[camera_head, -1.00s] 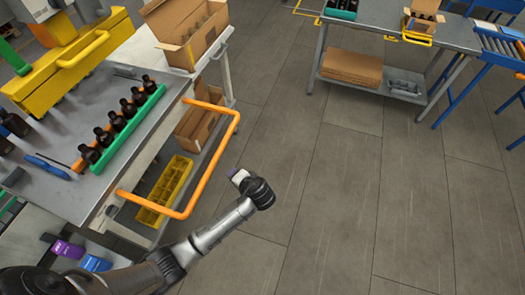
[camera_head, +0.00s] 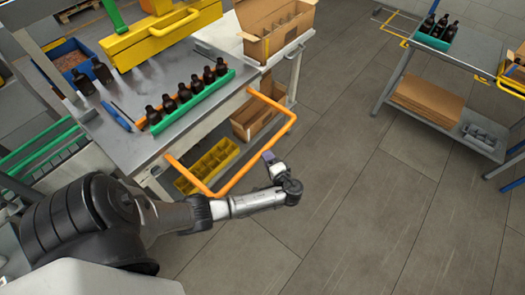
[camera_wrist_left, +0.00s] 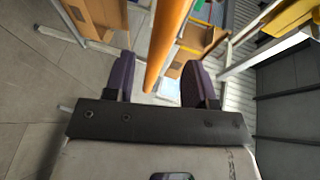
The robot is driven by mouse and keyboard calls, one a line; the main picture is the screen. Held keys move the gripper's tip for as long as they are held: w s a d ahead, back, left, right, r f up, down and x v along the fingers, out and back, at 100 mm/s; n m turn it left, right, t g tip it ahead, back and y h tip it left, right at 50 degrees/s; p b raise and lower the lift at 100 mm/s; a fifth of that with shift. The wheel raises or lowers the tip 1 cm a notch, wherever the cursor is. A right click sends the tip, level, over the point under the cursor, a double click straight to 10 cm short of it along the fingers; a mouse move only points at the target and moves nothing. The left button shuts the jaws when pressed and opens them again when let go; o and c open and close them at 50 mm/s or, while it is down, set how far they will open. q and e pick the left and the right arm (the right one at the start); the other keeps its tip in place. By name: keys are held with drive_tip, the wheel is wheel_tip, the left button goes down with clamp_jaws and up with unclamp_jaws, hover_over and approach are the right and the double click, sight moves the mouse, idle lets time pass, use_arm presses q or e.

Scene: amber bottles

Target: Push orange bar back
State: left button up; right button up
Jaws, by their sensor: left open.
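The orange bar (camera_head: 245,168) is a bent tube standing out from the front of the grey worktable (camera_head: 190,127), above the floor. Its ends meet the table side near the front corner and near the cardboard box. My left gripper (camera_head: 270,161) is just outside the bar's outer stretch in the head view. In the left wrist view the bar (camera_wrist_left: 168,42) runs between the two purple fingers of my open left gripper (camera_wrist_left: 159,82), nearer the left one. I cannot tell whether either finger touches it. My right gripper is not in view.
Several amber bottles (camera_head: 186,95) stand in a row by a green strip on the worktable. Below are a yellow crate (camera_head: 210,166) and a cardboard box (camera_head: 254,118). A second table (camera_head: 440,75) stands at the right. The floor between is clear.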

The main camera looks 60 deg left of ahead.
use_arm(q)
drive_tip(key=shift+w+a+f, duration=0.1)
drive_tip(key=shift+a+f, duration=0.15)
drive_tip(key=shift+a, duration=1.1)
drive_tip(key=shift+w+a+f, duration=0.1)
drive_tip(key=shift+a+f, duration=0.1)
drive_tip(key=shift+a, duration=1.15)
clamp_jaws()
